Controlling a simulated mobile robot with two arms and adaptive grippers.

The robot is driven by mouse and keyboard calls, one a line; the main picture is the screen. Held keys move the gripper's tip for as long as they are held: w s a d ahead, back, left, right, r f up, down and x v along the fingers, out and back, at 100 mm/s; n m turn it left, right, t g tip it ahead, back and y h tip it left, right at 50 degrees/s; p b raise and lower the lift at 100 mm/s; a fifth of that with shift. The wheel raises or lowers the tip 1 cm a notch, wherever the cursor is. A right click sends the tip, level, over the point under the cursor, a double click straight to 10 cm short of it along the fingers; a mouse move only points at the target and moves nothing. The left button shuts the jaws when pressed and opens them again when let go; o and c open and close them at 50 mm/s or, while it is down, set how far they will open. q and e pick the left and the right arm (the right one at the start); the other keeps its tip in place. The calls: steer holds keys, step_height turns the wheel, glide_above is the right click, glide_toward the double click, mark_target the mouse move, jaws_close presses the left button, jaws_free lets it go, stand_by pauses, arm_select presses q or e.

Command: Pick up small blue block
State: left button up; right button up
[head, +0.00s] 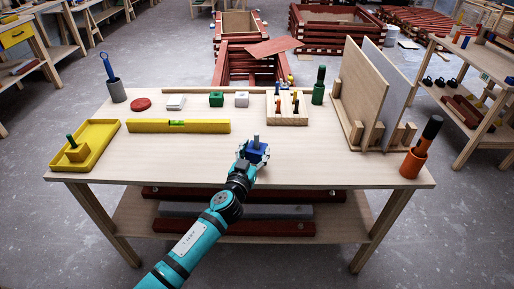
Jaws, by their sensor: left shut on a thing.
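The small blue block (257,151) has a short grey peg on top and is near the front middle of the table (330,165). My left gripper (254,154) reaches in from the bottom of the head view and is shut on the blue block. The fingers hide part of the block's lower sides. I cannot tell whether the block touches the tabletop or is just above it. My right gripper is not in view.
A yellow level (179,126) lies left of the gripper, and a yellow tray (103,133) is further left. Behind are a green block (216,99), a white block (241,99) and a wooden peg holder (289,117). An orange cup (411,164) stands right.

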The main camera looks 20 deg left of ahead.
arm_select(q)
steer(key=s+r+p, duration=0.1)
steer(key=s+r, duration=0.3)
steer(key=s, duration=1)
steer(key=s+r+p, duration=0.1)
steer(key=s+r, duration=0.2)
steer(key=s, duration=1.2)
steer(key=b, duration=0.3)
glide_toward(257, 154)
steer(key=shift+s+a+r, duration=0.15)
steer(key=shift+s+r, duration=0.05)
steer(key=shift+s, duration=0.3)
steer(key=shift+s+a+r, duration=0.15)
steer(key=shift+s+r, duration=0.05)
steer(key=shift+s, duration=0.3)
steer(key=w, duration=0.9)
steer(key=w+f+p, duration=0.1)
steer(key=w, duration=0.3)
steer(key=shift+w+a+f, duration=0.1)
steer(key=shift+w+a, duration=0.1)
steer(key=shift+w, duration=0.05)
steer(key=shift+w+f, duration=0.1)
steer(key=shift+w, duration=1.05)
steer(key=shift+f+b, duration=0.95)
steer(key=shift+f, duration=0.65)
